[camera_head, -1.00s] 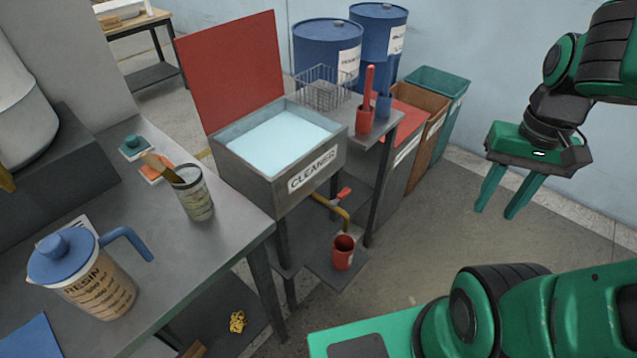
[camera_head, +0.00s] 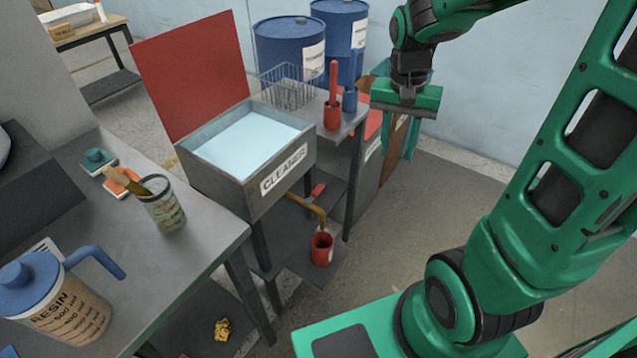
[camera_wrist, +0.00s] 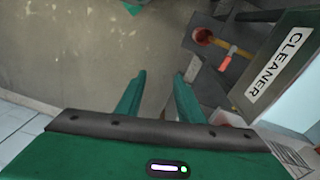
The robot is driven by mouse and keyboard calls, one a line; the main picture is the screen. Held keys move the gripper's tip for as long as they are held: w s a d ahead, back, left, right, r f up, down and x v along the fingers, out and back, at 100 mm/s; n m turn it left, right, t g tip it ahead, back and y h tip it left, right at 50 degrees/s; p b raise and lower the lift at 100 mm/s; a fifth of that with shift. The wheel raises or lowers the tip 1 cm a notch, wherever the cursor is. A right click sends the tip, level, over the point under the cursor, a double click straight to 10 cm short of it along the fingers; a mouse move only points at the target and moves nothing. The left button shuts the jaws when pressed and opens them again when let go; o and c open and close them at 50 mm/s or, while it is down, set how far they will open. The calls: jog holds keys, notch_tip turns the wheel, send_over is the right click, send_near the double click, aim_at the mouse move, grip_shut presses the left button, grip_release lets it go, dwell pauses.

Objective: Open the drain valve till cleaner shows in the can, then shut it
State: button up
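The grey tank (camera_head: 233,178) labelled CLEANER holds pale blue liquid. Below its front, a yellow drain pipe (camera_head: 303,204) carries a red valve handle (camera_head: 318,191) and bends down over a red can (camera_head: 322,252). The can stands on a low shelf; its inside looks dark and I cannot make out liquid. My gripper (camera_head: 402,150) hangs fingers down, right of the tank and above the valve, touching nothing. In the wrist view its fingers (camera_wrist: 160,76) are apart and empty, with the can (camera_wrist: 204,37) and valve handle (camera_wrist: 241,57) beyond them to the right.
Blue drums (camera_head: 290,45) and bins are behind. The left bench (camera_head: 130,240) holds a resin jug (camera_head: 65,305). Floor right of the shelf is open.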

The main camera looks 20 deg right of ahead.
jog(key=w+a+f, duration=0.4)
jog(key=w+a, duration=0.1)
jog(key=w, duration=0.2)
jog(key=m, duration=0.2)
send_over(318, 188)
notch_tip(318, 188, down, 7)
jog(key=shift+y, duration=0.4)
notch_tip(318, 188, down, 10)
jog(key=shift+f, duration=0.1)
grip_shut()
